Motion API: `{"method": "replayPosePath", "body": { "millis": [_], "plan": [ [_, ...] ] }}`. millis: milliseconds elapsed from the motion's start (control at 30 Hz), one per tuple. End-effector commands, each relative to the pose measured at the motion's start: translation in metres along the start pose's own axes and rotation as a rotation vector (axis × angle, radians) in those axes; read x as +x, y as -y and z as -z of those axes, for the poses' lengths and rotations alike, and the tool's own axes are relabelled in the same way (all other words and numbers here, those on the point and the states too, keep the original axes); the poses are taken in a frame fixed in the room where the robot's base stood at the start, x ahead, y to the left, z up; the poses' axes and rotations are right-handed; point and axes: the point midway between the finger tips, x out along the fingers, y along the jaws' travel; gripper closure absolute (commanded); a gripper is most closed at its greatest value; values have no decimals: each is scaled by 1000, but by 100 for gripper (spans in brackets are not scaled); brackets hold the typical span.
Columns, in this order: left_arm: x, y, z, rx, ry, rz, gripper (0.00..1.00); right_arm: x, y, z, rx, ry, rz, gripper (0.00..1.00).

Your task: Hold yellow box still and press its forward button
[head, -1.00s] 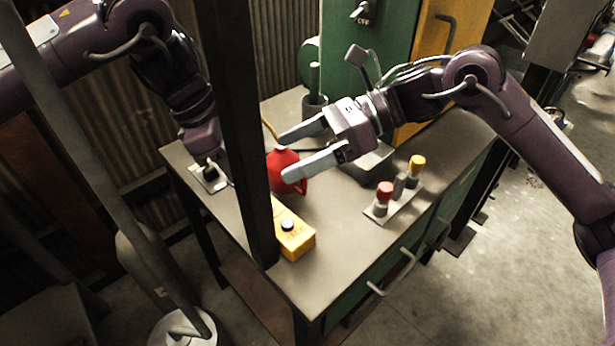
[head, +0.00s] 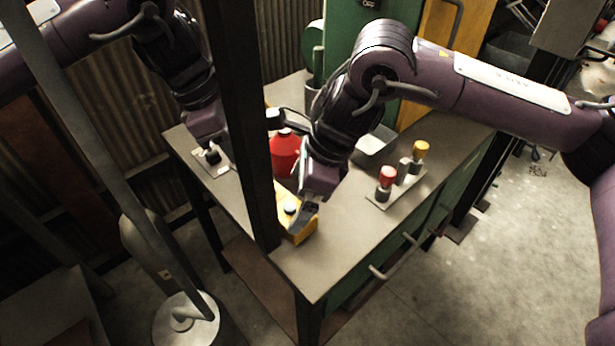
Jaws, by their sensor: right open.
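The yellow box (head: 299,237) lies on the table near its front corner, partly hidden by a dark post and my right gripper. My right gripper (head: 302,213) points down at the box, just right of the button. It is open, with a fingertip over the box; I cannot tell whether it touches. My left gripper (head: 209,140) is at the table's left edge, left of the post. Its fingers are too unclear to tell open from shut.
The dark post (head: 253,130) stands in front of the table between my arms. A red jug (head: 284,153) is behind the box. A plate with a red knob (head: 387,176) and a yellow knob (head: 420,149) is at right. A grey tray (head: 373,146) lies behind it. The table's front right is clear.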

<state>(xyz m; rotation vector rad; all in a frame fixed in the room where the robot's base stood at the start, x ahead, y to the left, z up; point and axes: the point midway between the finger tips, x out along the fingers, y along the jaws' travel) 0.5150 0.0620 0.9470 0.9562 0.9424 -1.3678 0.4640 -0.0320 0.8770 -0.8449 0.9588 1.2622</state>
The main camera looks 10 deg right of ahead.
Motion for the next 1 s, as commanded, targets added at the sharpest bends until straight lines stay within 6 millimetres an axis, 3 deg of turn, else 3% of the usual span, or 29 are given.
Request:
{"method": "replayPosePath", "body": {
  "millis": [200, 567, 1000],
  "plan": [
    [0, 0, 0, 0, 0, 0, 64, 25, 0, 0, 0, 0, -1, 0],
    [0, 0, 0, 0, 0, 0, 64, 30, 0, 0, 0, 2, 0, 0],
    [0, 0, 0, 0, 0, 0, 64, 31, 0, 0, 2, 0, 0, 56]
  ]
}}
